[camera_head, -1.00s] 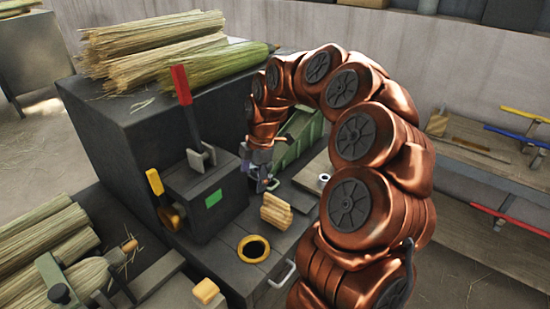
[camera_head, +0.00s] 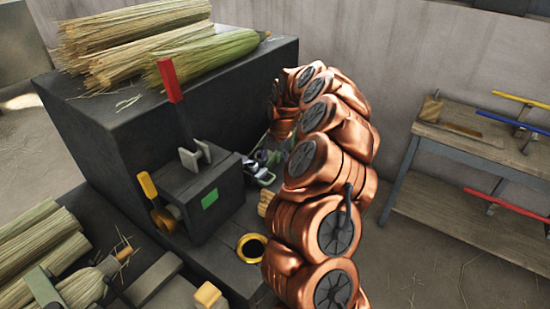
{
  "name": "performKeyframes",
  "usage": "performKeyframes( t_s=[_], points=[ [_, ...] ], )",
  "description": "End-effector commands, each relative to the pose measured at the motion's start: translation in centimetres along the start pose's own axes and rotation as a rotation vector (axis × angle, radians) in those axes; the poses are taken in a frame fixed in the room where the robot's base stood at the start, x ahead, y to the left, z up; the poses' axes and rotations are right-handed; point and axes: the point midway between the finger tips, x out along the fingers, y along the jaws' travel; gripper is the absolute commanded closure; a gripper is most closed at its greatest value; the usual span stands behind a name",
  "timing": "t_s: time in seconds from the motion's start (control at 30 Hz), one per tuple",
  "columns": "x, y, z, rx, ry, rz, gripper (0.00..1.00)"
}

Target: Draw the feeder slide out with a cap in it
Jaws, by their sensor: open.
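My gripper (camera_head: 262,162) is small and partly hidden beside the dark machine, just right of the block with the green square. Its jaws are open, and I cannot tell whether anything lies between them. A bit of green (camera_head: 266,178) shows right at the gripper. It may be part of the green trough, most of which is hidden behind my copper arm. I cannot make out the feeder slide or a cap in it. A ridged wooden piece (camera_head: 265,203) shows below the gripper, partly covered by my arm.
A yellow-rimmed hole (camera_head: 251,248) lies in the dark deck. A red lever (camera_head: 171,80) and a yellow lever (camera_head: 148,186) stand on the machine's left. Straw bundles (camera_head: 140,45) lie on top. A workbench (camera_head: 480,140) with coloured bars stands right, with open floor before it.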

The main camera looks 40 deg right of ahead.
Motion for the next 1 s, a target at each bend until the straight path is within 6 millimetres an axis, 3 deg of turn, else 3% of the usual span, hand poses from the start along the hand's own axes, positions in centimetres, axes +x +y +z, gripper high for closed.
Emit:
performKeyframes(
  t_s=[1.0],
  points=[
    [10.0, -0.2, -0.1, 0.001, 0.005, -0.005, 0.17]
  ],
)
